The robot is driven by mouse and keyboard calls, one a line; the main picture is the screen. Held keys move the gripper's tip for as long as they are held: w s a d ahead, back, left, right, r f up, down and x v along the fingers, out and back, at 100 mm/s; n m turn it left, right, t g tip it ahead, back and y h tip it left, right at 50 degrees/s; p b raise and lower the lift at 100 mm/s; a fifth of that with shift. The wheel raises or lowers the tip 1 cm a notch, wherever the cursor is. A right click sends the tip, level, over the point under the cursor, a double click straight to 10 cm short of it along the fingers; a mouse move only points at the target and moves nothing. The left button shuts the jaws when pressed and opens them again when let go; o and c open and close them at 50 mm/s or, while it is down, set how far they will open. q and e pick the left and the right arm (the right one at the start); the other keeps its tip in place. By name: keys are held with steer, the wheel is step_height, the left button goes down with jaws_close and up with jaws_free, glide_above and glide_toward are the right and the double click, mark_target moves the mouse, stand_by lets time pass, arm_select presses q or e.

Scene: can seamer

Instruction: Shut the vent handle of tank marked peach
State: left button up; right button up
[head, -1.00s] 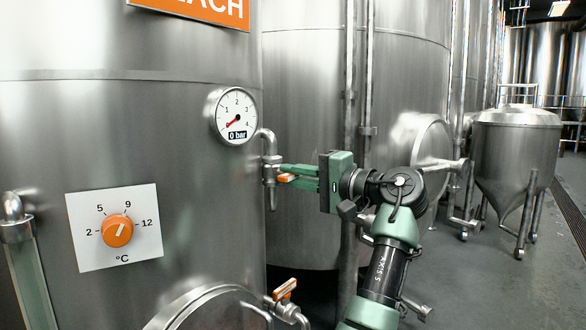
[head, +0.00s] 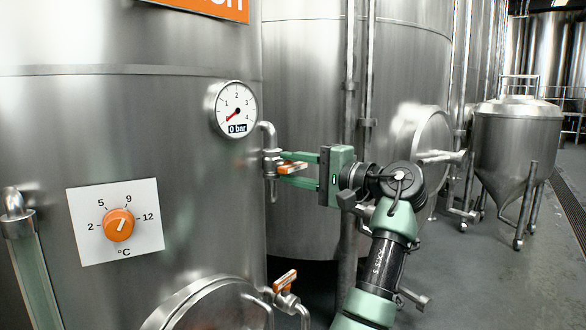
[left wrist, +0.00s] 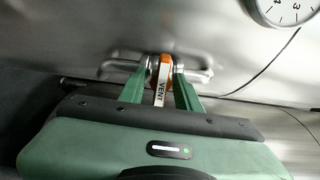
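The tank (head: 180,150) at the left has an orange sign (head: 205,5), cut off by the top edge; only the bottoms of its last letters show. The orange-and-white vent handle (head: 293,168) sticks out to the right from a small valve on the tank's side. In the left wrist view the handle (left wrist: 163,85) reads VENT and points toward my palm. My left gripper (head: 286,168) is open, with one green finger on each side of the handle and a gap between them. My right gripper is in neither view.
A gauge (head: 235,109) reading 0 bar sits just above the vent valve. A second orange handle (head: 285,281) is lower down, near a round hatch (head: 205,305). A temperature dial (head: 119,225) is on the tank front. Another tank (head: 310,110) stands close behind my gripper.

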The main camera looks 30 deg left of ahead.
arm_select(q)
steer(key=d+b, duration=0.2)
steer(key=d, duration=0.5)
steer(key=shift+s+d+b, duration=0.3)
steer(key=shift+d, duration=0.1)
stand_by(0.3)
